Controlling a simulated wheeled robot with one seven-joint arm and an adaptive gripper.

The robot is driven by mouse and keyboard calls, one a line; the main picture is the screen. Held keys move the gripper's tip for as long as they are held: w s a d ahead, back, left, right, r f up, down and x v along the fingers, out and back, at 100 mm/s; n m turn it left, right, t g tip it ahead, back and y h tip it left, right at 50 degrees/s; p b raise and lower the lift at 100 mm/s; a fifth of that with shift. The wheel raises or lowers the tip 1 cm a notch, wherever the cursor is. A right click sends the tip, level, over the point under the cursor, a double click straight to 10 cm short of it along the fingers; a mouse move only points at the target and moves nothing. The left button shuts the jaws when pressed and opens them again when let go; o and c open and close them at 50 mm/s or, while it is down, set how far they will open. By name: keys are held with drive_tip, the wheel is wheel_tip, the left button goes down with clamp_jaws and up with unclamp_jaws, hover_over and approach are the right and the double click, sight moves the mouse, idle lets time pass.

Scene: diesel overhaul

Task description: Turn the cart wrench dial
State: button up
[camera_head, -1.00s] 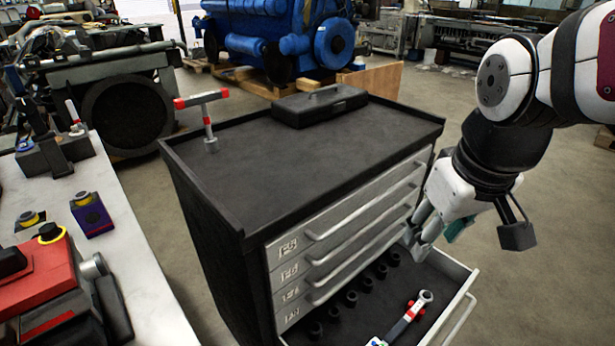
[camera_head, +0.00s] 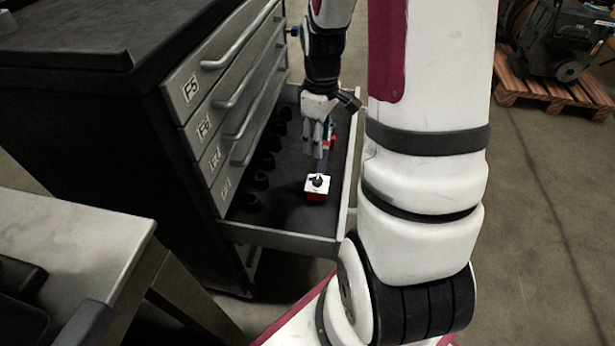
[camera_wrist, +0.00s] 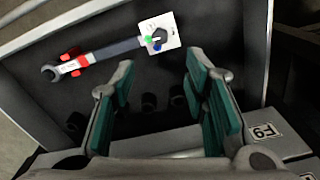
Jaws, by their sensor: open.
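The wrench lies in the open bottom drawer (camera_head: 285,236) of the cart. In the wrist view the wrench (camera_wrist: 100,57) shows its open ring head at left, red bands along the shaft, and a white square plate at right. On that plate sits the dark dial (camera_wrist: 158,36), with green and blue marks beside it. In the head view the dial (camera_head: 318,180) is at the near end, and my gripper partly covers the shaft. My gripper (camera_head: 318,150) hangs over the drawer, beyond the dial. In the wrist view my gripper (camera_wrist: 168,85) is open and empty, its teal pads apart from the dial.
Several black sockets (camera_head: 262,180) stand in a row along the drawer's cart side. The closed drawer fronts (camera_head: 215,110) rise beside my gripper. A grey table (camera_head: 75,235) stands at lower left. Open floor (camera_head: 545,220) lies to the right.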

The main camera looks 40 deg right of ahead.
sight(318, 179)
wheel_tip(318, 179, down, 13)
drive_tip(key=b, duration=0.5)
drive_tip(key=shift+f, duration=0.2)
clamp_jaws()
